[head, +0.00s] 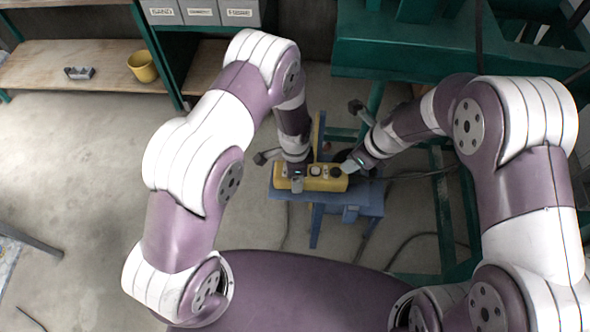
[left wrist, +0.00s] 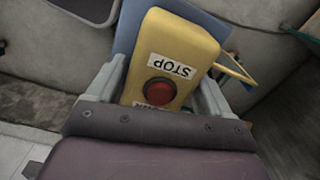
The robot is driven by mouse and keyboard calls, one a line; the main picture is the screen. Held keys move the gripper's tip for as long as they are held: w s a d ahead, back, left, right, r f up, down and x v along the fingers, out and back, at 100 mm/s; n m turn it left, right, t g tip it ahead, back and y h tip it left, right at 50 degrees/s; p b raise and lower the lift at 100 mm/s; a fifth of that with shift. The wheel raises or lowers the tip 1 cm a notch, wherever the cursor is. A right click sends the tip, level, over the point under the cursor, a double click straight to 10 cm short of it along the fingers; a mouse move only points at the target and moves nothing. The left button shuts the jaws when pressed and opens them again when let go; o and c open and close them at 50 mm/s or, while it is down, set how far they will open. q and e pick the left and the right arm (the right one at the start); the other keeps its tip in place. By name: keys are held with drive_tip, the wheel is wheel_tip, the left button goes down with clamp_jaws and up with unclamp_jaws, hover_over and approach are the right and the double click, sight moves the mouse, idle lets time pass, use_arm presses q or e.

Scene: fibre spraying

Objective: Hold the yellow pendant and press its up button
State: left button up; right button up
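The yellow pendant (head: 322,184) lies across a blue stand in the head view, with a pale button and a dark button on its top face. In the left wrist view the pendant (left wrist: 185,45) shows a STOP label and a red button (left wrist: 160,90). My left gripper (head: 297,182) is over the pendant's left part. Its fingers (left wrist: 163,92) lie along both sides of the pendant and appear closed on it. My right gripper (head: 352,164) is at the pendant's right end, close to the dark button; contact and finger opening are unclear. I cannot tell which button is up.
The blue stand (head: 366,196) is under the pendant. A green frame (head: 440,60) stands behind and right. Cables lie on the floor. A shelf at the back left holds a yellow pot (head: 142,67) and a small metal part (head: 79,73). The floor at left is mostly clear.

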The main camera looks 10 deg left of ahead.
clamp_jaws()
idle(1.8)
